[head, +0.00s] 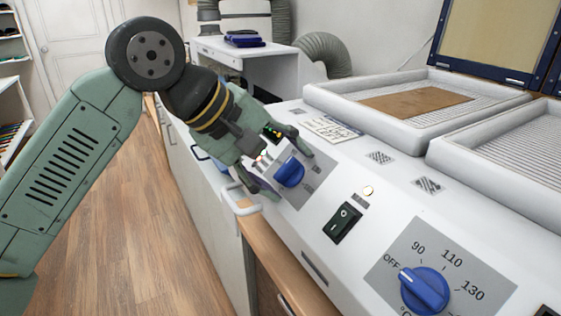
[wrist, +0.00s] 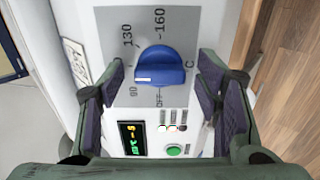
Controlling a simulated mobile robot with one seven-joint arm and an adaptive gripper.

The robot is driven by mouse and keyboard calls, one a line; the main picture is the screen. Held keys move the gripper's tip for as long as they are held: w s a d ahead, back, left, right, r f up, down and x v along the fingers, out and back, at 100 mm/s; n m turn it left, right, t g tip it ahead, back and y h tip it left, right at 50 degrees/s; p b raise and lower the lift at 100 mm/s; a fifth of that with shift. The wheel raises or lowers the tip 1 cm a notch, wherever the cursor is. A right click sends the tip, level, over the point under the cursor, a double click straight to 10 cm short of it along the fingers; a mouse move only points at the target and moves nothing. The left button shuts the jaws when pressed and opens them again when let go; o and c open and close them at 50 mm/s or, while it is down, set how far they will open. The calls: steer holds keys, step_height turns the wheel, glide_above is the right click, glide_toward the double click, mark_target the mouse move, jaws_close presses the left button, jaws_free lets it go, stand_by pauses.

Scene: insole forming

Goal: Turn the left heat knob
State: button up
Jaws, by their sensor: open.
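The left heat knob (head: 289,172) is blue and round with a raised grip, set on a grey dial plate on the white machine's sloped front. In the wrist view the same knob (wrist: 160,66) lies between and a little beyond the fingertips, its white mark towards the left, near the 90 label. My gripper (head: 283,163) is open around the knob's place, with one finger on each side. In the wrist view my gripper (wrist: 167,80) shows gaps between both dark pads and the knob. In the head view my gripper partly covers the dial plate.
A right heat knob (head: 424,290) points near OFF. A black rocker switch (head: 342,222) sits between the knobs. A digital display (wrist: 132,139) and green button (wrist: 174,150) lie below the left knob. A white handle (head: 240,199) juts out below my gripper. Two trays (head: 340,99) stand behind.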

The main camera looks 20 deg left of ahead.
steer(key=shift+c, duration=0.5)
steer(key=c, duration=1.1)
steer(key=shift+o, duration=0.2)
steer(key=shift+n+b, duration=0.3)
steer(key=n+b, duration=0.2)
steer(key=n, duration=0.1)
steer(key=shift+f+n+b, duration=0.15)
steer(key=shift+n+b, duration=0.15)
steer(key=shift+b, duration=0.05)
steer(key=n+b, duration=0.2)
steer(key=n, duration=0.2)
steer(key=shift+n, duration=0.3)
steer(key=n+b, duration=0.1)
steer(key=n, duration=0.8)
steer(key=shift+b, duration=0.4)
steer(key=shift+r, duration=0.2)
